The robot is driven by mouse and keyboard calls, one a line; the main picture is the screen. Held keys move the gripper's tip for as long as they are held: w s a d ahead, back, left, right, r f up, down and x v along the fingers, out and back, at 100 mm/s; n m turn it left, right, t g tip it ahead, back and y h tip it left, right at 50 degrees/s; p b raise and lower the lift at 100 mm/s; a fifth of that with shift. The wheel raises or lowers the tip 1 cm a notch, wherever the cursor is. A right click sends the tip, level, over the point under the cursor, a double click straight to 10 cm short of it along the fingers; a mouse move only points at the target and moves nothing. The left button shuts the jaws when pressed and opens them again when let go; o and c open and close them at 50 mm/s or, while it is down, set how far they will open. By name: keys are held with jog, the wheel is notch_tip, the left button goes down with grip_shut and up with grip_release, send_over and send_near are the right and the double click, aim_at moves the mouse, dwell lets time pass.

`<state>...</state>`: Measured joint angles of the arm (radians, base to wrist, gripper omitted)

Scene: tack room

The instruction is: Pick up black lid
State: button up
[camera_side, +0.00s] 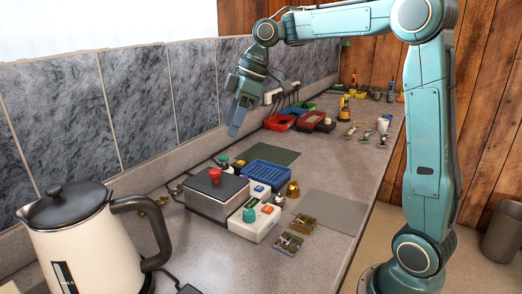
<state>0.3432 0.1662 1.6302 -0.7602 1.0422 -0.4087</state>
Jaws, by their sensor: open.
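A black lid (66,203) with a knob sits on top of the cream kettle (85,250) at the front left. A second dark, flat top (217,190) with a red knob lies on the grey box (205,207) in the middle of the counter; I cannot tell whether it is a separate lid. My gripper (236,130) hangs fingers-down in front of the tiled wall, raised above the counter, apart from both. It is open and holds nothing visible. The gap between its fingers is hard to see from this side.
A white panel with coloured buttons (253,222), a blue tray (267,174) and small metal pieces (289,243) surround the box. Red bins (279,122) and tools stand farther back. A grey mat (335,210) at the right is clear. The tiled wall (140,100) borders the counter.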

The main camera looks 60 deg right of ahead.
send_over(214, 170)
jog(key=s+d, duration=0.2)
notch_tip(214, 170, down, 7)
jog(key=shift+a+r, duration=0.1)
jog(key=shift+r, duration=0.05)
jog(key=shift+x, duration=2.6)
jog(key=c, duration=1.1)
jog(key=shift+r, duration=0.2)
